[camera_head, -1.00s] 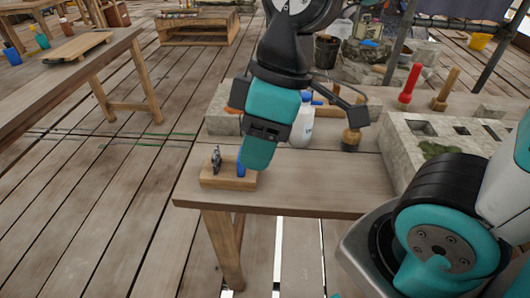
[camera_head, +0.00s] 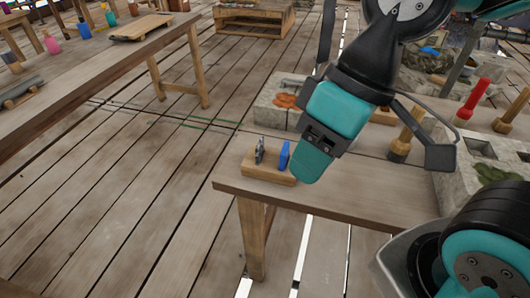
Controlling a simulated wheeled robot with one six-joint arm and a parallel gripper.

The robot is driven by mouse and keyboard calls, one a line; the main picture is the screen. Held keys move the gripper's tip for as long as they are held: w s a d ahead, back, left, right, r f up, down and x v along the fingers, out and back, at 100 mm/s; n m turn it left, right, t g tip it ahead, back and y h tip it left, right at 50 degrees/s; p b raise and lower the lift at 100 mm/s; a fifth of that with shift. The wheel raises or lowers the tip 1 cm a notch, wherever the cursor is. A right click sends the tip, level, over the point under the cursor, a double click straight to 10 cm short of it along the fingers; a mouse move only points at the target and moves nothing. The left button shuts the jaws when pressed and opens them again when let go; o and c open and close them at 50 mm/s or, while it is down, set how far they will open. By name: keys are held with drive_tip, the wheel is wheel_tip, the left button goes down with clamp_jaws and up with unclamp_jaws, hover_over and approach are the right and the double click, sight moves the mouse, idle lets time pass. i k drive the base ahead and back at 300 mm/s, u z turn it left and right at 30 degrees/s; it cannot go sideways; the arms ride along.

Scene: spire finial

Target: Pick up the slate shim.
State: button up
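A small wooden block (camera_head: 262,172) sits at the near left corner of the wooden bench. A thin dark grey piece (camera_head: 259,150), perhaps the slate shim, stands upright in it at the left. A thin blue piece (camera_head: 284,155) stands to its right. My gripper (camera_head: 312,164) points down just right of the blue piece in the picture and hides part of the bench behind. The fingertips are not clearly separate, so its opening and any contact cannot be told.
The bench top (camera_head: 365,195) is clear right of the block. A long table (camera_head: 95,62) stands at the left, with open plank floor between.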

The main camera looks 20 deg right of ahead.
sight(259, 150)
drive_tip(key=k, duration=0.5)
drive_tip(key=u, duration=2)
drive_tip(key=i, duration=1.65)
drive_tip(key=z, duration=2.15)
